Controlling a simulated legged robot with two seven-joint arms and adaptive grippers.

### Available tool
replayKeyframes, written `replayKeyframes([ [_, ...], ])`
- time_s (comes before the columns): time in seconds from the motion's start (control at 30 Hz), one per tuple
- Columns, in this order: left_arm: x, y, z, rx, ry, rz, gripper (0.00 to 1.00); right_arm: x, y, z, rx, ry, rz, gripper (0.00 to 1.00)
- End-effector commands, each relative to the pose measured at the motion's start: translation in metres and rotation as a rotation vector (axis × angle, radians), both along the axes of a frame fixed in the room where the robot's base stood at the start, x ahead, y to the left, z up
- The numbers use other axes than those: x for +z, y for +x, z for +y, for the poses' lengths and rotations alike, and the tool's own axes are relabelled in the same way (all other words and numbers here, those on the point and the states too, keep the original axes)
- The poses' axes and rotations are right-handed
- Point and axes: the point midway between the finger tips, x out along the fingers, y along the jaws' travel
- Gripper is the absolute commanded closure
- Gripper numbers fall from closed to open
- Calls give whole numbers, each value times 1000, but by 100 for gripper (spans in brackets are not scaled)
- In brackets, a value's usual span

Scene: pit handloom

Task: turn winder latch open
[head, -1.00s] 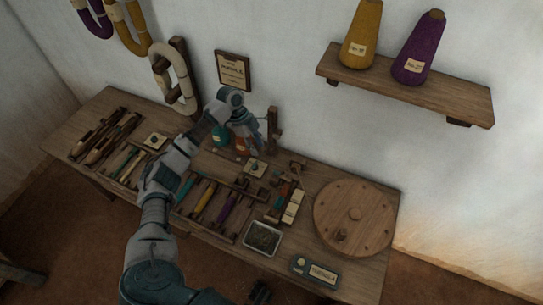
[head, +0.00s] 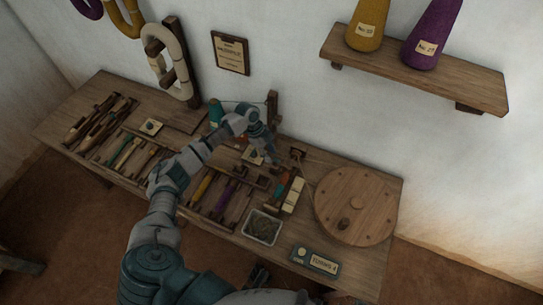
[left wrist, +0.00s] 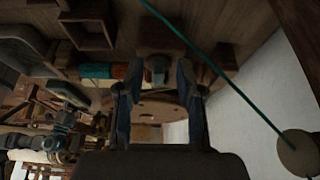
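The winder (head: 284,184), with an orange and teal bobbin and wooden parts, stands on the bench left of the round wooden wheel (head: 355,206). My left gripper (head: 270,157) is above the winder's back end, pointing down. In the left wrist view its two fingers (left wrist: 158,68) are apart, and a small grey-teal piece (left wrist: 157,72) shows between the tips. I cannot tell whether they touch it. The orange and teal bobbin (left wrist: 118,72) lies left of the fingers. The latch cannot be made out clearly. My right gripper is not clear; a dark part shows at the head view's bottom edge.
A grey tray (head: 262,227) and a labelled box (head: 314,261) lie at the bench front. A wooden post (head: 272,108) stands behind the gripper. Racks of coloured bobbins (head: 220,193) lie to the left. A teal thread (left wrist: 235,85) crosses the left wrist view.

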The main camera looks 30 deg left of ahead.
Motion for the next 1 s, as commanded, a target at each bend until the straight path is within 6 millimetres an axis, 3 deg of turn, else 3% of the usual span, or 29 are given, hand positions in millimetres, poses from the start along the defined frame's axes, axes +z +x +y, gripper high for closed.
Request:
replayKeyframes([
  [0.17,-12,1,-13,-3,5,-2,64,5,-1,-6,1,4,0,32],
  [0.47,-17,1,-5,-2,-5,-1,64,8,1,0,-2,-4,-1,32],
  [0.6,-18,1,-2,-1,-8,-1,96,8,0,0,-2,-4,-1,32],
  [0.63,-18,1,-3,0,-8,-2,100,8,0,0,-2,-4,-1,32],
  [1.0,-17,1,-5,3,6,-1,100,7,0,2,-3,2,0,32],
])
